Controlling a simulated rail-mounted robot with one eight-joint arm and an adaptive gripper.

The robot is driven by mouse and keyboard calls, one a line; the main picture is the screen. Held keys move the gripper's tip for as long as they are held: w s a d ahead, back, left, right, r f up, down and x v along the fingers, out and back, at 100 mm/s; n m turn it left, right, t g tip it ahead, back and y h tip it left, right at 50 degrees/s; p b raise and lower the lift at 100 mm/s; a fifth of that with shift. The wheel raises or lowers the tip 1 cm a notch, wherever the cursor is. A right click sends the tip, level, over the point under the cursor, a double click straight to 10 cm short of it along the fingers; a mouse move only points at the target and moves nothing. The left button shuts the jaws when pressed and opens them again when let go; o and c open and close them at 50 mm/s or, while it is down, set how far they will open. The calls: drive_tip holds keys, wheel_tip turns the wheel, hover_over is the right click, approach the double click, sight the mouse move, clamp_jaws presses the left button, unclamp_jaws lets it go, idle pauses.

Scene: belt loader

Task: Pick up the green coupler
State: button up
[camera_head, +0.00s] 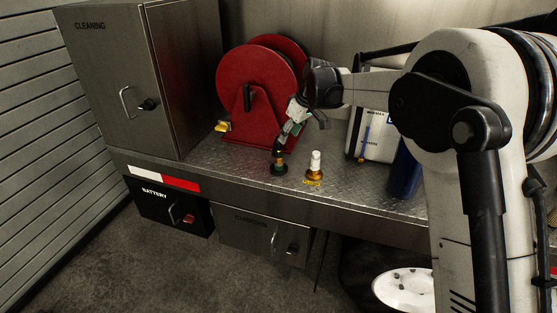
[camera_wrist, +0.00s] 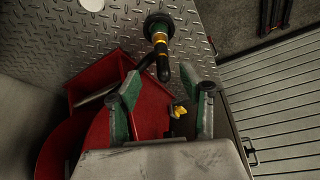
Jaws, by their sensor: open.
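The green coupler (camera_head: 279,167) stands upright on the metal deck, with a green base, a brass band and a black upper part. It also shows in the wrist view (camera_wrist: 159,30), ahead of the fingers, its black end pointing toward me. My gripper (camera_head: 287,133) is just above the coupler in the head view and partly overlaps its top. In the wrist view my gripper (camera_wrist: 160,80) has its two green fingers spread, with nothing held between them. Whether a finger touches the coupler's black end cannot be told.
A white-topped brass coupler (camera_head: 315,166) stands close to the right on the deck (camera_head: 230,160). A red hose reel (camera_head: 250,85) stands behind, with a yellow fitting (camera_head: 222,126) at its left. A cleaning cabinet (camera_head: 180,70) is at left; a white box (camera_head: 372,135) and blue container (camera_head: 404,172) at right.

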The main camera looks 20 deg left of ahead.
sight(281, 150)
drive_tip(key=p+x, duration=0.1)
drive_tip(key=x, duration=1)
drive_tip(key=shift+a+f, duration=0.2)
drive_tip(key=shift+f, duration=0.05)
clamp_jaws()
